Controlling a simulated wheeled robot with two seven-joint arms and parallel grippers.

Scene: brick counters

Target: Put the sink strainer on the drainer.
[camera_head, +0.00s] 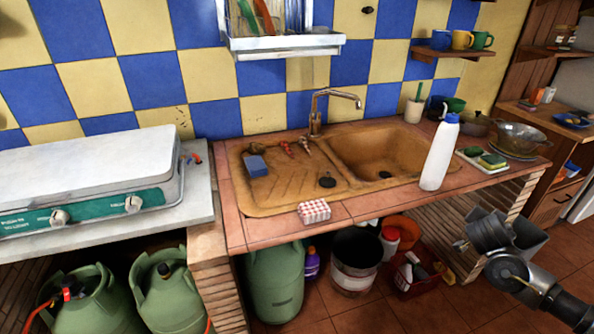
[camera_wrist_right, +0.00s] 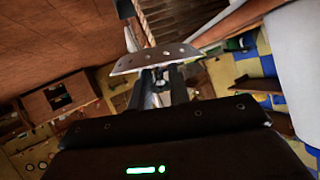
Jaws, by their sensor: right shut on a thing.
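The drainer (camera_head: 288,186) is the ribbed left part of the brown sink unit. A small dark round piece (camera_head: 327,181) lies on its right part; I cannot tell if it is the sink strainer or an opening. Another dark round spot (camera_head: 384,174) is at the bottom of the basin (camera_head: 370,158). My right gripper (camera_head: 462,243) is at the lower right, in front of the counter and apart from the sink. My left gripper is not in view.
A white bottle (camera_head: 439,155) stands right of the basin, beside a tray with sponges (camera_head: 480,157). A checked box (camera_head: 314,211) is at the front edge. The faucet (camera_head: 318,108) rises behind.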

